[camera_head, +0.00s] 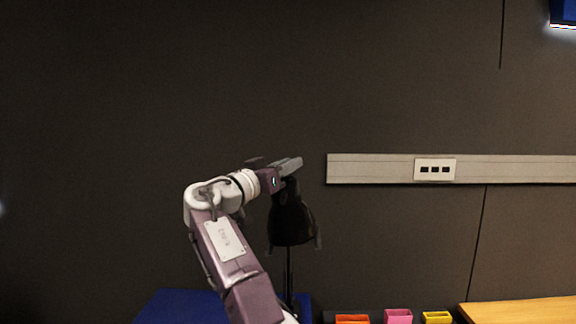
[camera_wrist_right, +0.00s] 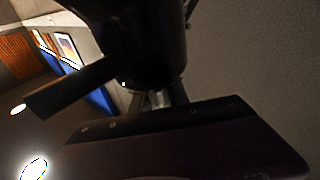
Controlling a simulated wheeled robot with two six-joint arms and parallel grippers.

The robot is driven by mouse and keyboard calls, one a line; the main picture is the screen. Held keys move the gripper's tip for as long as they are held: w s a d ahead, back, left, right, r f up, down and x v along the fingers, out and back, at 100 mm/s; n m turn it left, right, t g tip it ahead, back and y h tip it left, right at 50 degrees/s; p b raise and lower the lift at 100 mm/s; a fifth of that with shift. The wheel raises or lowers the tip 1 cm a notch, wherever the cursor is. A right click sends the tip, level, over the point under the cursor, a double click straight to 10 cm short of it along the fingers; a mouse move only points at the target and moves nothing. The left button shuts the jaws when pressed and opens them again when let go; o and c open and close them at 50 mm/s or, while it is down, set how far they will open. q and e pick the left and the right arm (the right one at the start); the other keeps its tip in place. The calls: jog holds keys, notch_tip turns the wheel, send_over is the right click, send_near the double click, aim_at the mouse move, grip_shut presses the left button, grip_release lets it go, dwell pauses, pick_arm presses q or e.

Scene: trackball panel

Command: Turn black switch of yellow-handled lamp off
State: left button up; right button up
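A black lamp head (camera_head: 291,220) on a thin dark stand (camera_head: 289,270) stands in the middle of the head view. No yellow handle shows, and I cannot make out a black switch. My right gripper (camera_head: 290,166) is at the top of the lamp head, close to it or touching; I cannot tell which. In the right wrist view a large black shape (camera_wrist_right: 145,45), probably the lamp, fills the space before the gripper, with a small silvery part (camera_wrist_right: 157,99) below it. A dark bar (camera_wrist_right: 70,88) sticks out at left. The finger gap is not clear. My left gripper is not in view.
A pale wall rail (camera_head: 375,169) with a socket plate (camera_head: 435,169) runs at right. Orange (camera_head: 352,319), pink (camera_head: 398,316) and yellow (camera_head: 437,317) boxes stand low down, beside a wooden top (camera_head: 525,311). A blue surface (camera_head: 175,305) lies lower left.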

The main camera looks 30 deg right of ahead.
jog(key=o, duration=0.4)
jog(key=shift+c, duration=0.2)
jog(key=shift+a+f, duration=0.1)
jog(key=shift+a, duration=0.05)
jog(key=b+v, duration=0.2)
jog(key=v, duration=0.6)
jog(key=shift+s+a, duration=0.2)
jog(key=shift+a, duration=0.1)
